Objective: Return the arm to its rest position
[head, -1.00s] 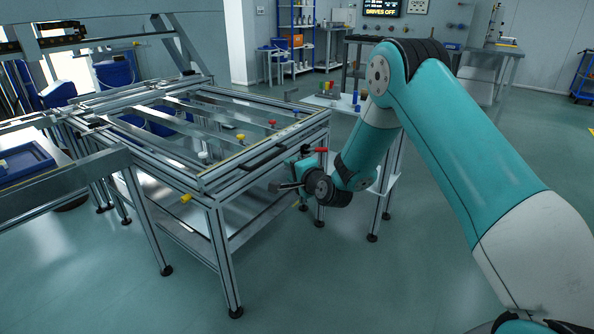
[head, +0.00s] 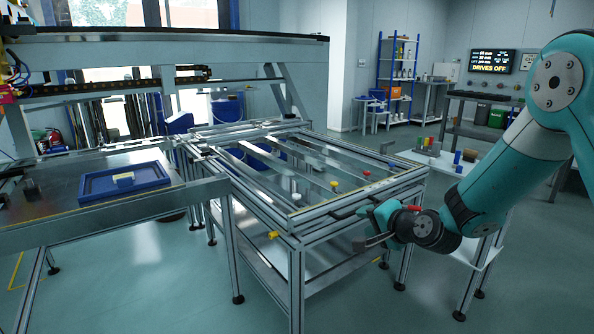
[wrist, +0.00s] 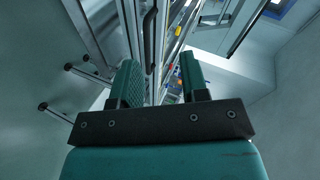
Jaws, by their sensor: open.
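My teal arm (head: 495,165) comes in from the right edge of the head view and reaches down to the left. My gripper (head: 372,228) is at its end, just off the near right side of the panel fixture (head: 297,238), at about the height of its top frame. In the wrist view my gripper (wrist: 160,80) has its two teal fingers apart, with nothing held between them. Whether any part of the gripper touches the fixture frame cannot be told.
A small side table (head: 485,252) stands behind the forearm, with a signal-coloured block on it. A blue tray (head: 125,184) lies on the bench at left. Yellow and red knobs sit on the fixture. The floor in front (head: 180,290) is clear.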

